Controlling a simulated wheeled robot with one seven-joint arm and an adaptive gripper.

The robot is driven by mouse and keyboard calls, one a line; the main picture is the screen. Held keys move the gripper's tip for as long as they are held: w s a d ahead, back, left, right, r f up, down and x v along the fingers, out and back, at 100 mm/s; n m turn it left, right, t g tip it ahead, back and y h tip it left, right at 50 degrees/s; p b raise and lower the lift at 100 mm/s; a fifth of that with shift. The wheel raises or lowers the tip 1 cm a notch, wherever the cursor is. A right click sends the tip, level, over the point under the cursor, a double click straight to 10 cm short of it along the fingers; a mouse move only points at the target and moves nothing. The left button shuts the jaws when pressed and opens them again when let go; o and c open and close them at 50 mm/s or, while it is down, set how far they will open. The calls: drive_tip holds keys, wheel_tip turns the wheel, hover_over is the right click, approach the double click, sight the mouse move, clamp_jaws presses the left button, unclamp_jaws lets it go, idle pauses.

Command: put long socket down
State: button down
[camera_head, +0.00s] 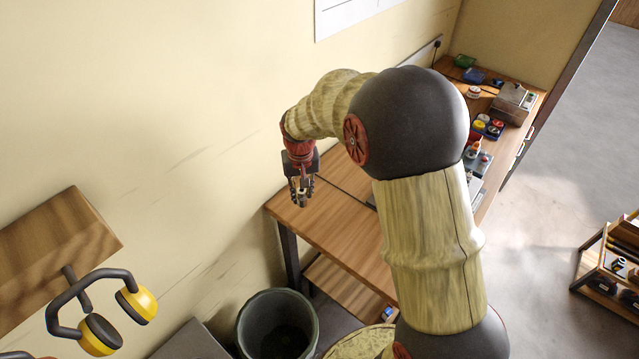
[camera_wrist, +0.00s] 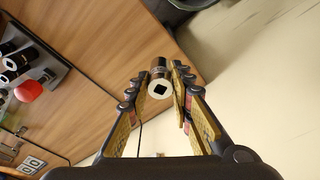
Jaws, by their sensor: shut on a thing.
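My gripper (camera_head: 301,196) hangs over the left end of the wooden workbench (camera_head: 335,222) in the head view. In the wrist view my gripper (camera_wrist: 159,84) is shut on the long socket (camera_wrist: 159,88), a dark and chrome cylinder. The socket's end with the square drive hole faces the wrist camera. Bare bench top (camera_wrist: 110,45) lies beyond and to the left of the socket in the wrist view. In the head view the socket is small between the fingers, and I cannot tell its height over the bench.
In the wrist view, dark sockets (camera_wrist: 22,62) and a red-topped thing (camera_wrist: 27,89) sit at the left. In the head view a grey bin (camera_head: 277,325) stands on the floor before the bench's left end. Yellow ear muffs (camera_head: 137,304) hang at the lower left. The wall is close behind.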

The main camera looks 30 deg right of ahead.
drive_tip(key=w+d+f, duration=0.4)
drive_tip(key=w+f, duration=0.1)
drive_tip(key=w+d+f+b, duration=0.1)
drive_tip(key=w+d+f, duration=0.1)
drive_tip(key=w+f, duration=0.1)
drive_tip(key=shift+d+f, duration=0.1)
drive_tip(key=shift+d, duration=0.05)
drive_tip(key=shift+w+f, duration=0.15)
drive_tip(key=shift+f, duration=1.45)
drive_tip(key=shift+f+b, duration=0.1)
drive_tip(key=shift+b, duration=0.2)
drive_tip(key=c, duration=1.7)
unclamp_jaws()
drive_tip(key=shift+o, duration=0.7)
